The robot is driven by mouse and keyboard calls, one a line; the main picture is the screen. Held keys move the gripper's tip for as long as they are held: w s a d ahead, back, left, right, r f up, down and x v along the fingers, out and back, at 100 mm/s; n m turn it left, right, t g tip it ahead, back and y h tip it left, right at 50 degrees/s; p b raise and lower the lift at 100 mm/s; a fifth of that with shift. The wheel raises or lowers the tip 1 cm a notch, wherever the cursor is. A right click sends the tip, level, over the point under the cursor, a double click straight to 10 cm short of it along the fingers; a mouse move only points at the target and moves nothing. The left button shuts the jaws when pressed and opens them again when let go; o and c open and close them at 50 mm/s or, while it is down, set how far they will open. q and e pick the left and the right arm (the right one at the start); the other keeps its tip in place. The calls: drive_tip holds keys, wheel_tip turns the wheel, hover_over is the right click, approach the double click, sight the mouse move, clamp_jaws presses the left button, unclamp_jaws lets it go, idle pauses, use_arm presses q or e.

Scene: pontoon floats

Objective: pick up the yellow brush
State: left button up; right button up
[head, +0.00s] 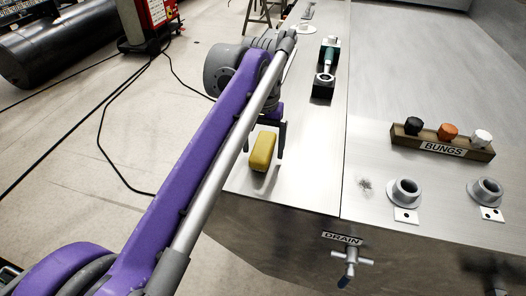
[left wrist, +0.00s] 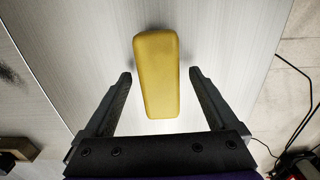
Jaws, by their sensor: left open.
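The yellow brush (head: 262,151) shows as a yellow block near the left front corner of the metal bench top. My left gripper (head: 268,147) is just above and beside it. In the left wrist view the brush (left wrist: 158,75) lies lengthwise, with its near end between the two open fingers of my left gripper (left wrist: 161,82). There is a gap on each side, and no finger visibly touches it. The brush's underside is hidden. My right gripper does not show.
The metal bench (head: 310,170) has a drain valve (head: 347,258) on its front. A rack (head: 440,143) holds black, orange and white bungs. Two grey flanged fittings (head: 404,192) (head: 486,190) stand right. Bench top right of the brush is clear.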

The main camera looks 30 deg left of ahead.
sight(263, 145)
use_arm(q)
clamp_jaws()
idle(0.5)
wheel_tip(263, 145, up, 10)
drive_tip(key=shift+p, duration=0.75)
